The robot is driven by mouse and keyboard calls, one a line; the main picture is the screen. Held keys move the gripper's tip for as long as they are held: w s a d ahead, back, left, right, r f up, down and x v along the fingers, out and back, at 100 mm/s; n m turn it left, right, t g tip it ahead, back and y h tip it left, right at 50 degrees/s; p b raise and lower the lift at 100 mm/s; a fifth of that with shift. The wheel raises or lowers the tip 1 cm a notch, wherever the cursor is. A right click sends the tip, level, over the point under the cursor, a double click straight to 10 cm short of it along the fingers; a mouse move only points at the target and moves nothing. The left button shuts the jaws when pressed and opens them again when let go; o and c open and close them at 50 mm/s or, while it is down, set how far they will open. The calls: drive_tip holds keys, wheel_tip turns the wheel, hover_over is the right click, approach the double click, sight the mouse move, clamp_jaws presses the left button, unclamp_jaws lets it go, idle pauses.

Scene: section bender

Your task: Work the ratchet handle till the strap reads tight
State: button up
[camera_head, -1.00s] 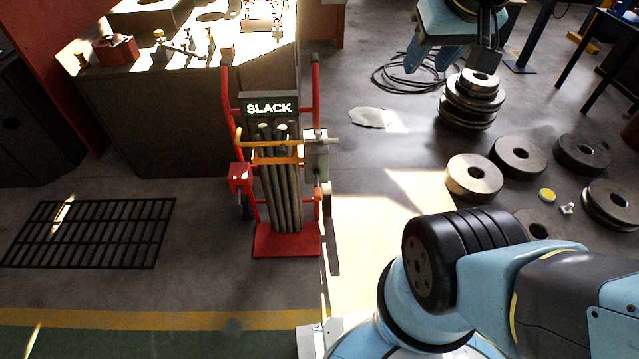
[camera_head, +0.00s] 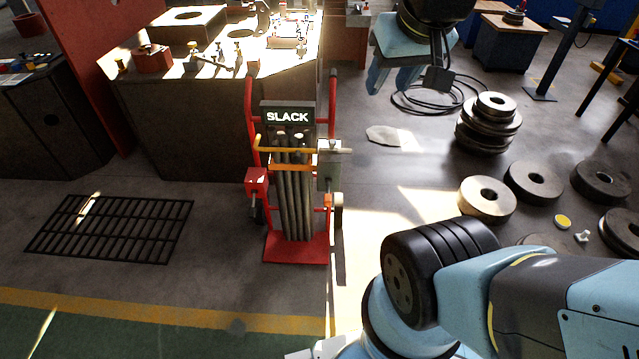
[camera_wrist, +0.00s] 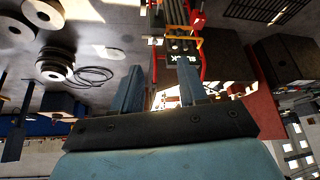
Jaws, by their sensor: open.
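A red hand truck (camera_head: 297,248) carries a bundle of upright dark bars (camera_head: 293,205). Its sign (camera_head: 288,117) reads SLACK; it also shows upside down in the wrist view (camera_wrist: 184,58). An orange strap (camera_head: 288,166) crosses the bars. A grey ratchet box (camera_head: 329,168) sits at the right end of the strap, with a short bar, seemingly the handle (camera_head: 340,150), sticking out right at its top. My gripper (camera_head: 404,84) is open and empty, above and to the right of the truck, apart from it. In the wrist view its fingers (camera_wrist: 158,80) stand wide apart.
A workbench (camera_head: 185,125) stands behind the truck, with a red box (camera_head: 256,180) at the truck's left side. A floor grate (camera_head: 110,228) lies left. Steel rollers (camera_head: 487,198) and a coiled cable (camera_head: 425,100) lie right. Floor between truck and rollers is mostly clear.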

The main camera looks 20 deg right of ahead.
drive_tip(key=shift+o, duration=1.2)
drive_tip(key=shift+w, duration=0.25)
drive_tip(key=m+g, duration=0.4)
drive_tip(key=g, duration=0.2)
hover_over(328, 198)
wheel_tip(328, 198, down, 42)
wheel_tip(328, 198, down, 14)
drive_tip(key=shift+f, duration=0.2)
drive_tip(key=shift+c, duration=0.4)
